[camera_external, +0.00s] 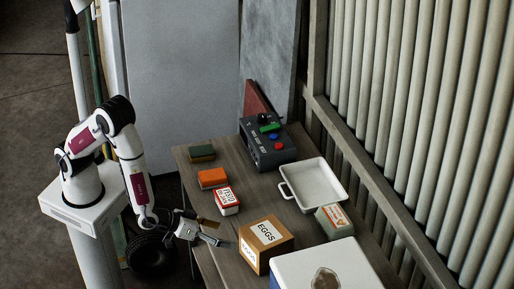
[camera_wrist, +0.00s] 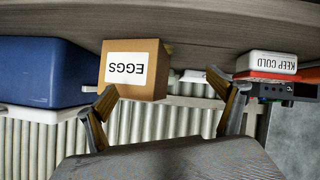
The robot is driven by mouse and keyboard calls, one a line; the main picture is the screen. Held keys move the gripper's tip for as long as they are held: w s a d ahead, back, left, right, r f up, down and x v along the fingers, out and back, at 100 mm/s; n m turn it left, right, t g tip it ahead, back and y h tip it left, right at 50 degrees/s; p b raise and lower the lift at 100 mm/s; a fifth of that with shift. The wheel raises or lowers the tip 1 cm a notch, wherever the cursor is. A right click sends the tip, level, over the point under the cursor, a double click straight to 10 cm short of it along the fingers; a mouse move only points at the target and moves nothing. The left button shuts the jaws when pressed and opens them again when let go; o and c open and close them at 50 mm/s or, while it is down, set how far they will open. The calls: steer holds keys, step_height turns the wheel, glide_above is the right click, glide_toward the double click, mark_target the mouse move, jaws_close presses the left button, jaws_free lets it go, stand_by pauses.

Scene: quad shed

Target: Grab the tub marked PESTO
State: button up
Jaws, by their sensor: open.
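A small white and red tub (camera_external: 227,201) stands near the table's left edge. Its top lettering is small but looks like PESTO. In the wrist view, a white-faced tub marked KEEP COLD (camera_wrist: 266,63) sits at the upper right and appears to be the same one. My gripper (camera_external: 217,232) is open and empty at the table's left edge, below the tub in the external view and left of the EGGS box (camera_external: 265,243). In the wrist view my gripper (camera_wrist: 164,92) has its fingers spread, with the EGGS box (camera_wrist: 131,70) beyond them; the tub is right of the fingers.
An orange block (camera_external: 212,178) and a dark green block (camera_external: 202,153) lie behind the tub. A control box (camera_external: 268,146), white tray (camera_external: 325,178), greenish labelled box (camera_external: 334,221) and white-lidded cooler (camera_external: 300,267) also stand on the table. A corrugated wall (camera_external: 420,110) runs along the right.

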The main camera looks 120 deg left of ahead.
mark_target(219, 204)
steer(key=s+a+f+y, duration=0.1)
steer(key=a, duration=0.1)
steer(key=s+a+f+y, duration=0.1)
steer(key=s+a, duration=0.1)
steer(key=s+a+f+n+y, duration=0.1)
steer(key=f+y, duration=0.1)
steer(key=shift+s+a+g, duration=0.35)
steer(key=shift+a+g, duration=0.05)
steer(key=s+a+y, duration=0.1)
steer(key=s+a, duration=0.1)
steer(key=s+a+g+y, duration=0.1)
steer(key=s+a+y, duration=0.1)
steer(key=s, duration=0.1)
steer(key=s+a+f+n+y, duration=0.1)
steer(key=s+a, duration=0.1)
steer(key=a, duration=0.1)
steer(key=shift+s+f+g, duration=0.1)
steer(key=shift+s+g, duration=0.05)
steer(key=shift+g, duration=0.25)
steer(key=shift+x, duration=1.25)
steer(key=shift+a, duration=0.1)
steer(key=shift+s+x, duration=0.2)
steer(key=shift+x, duration=2.4)
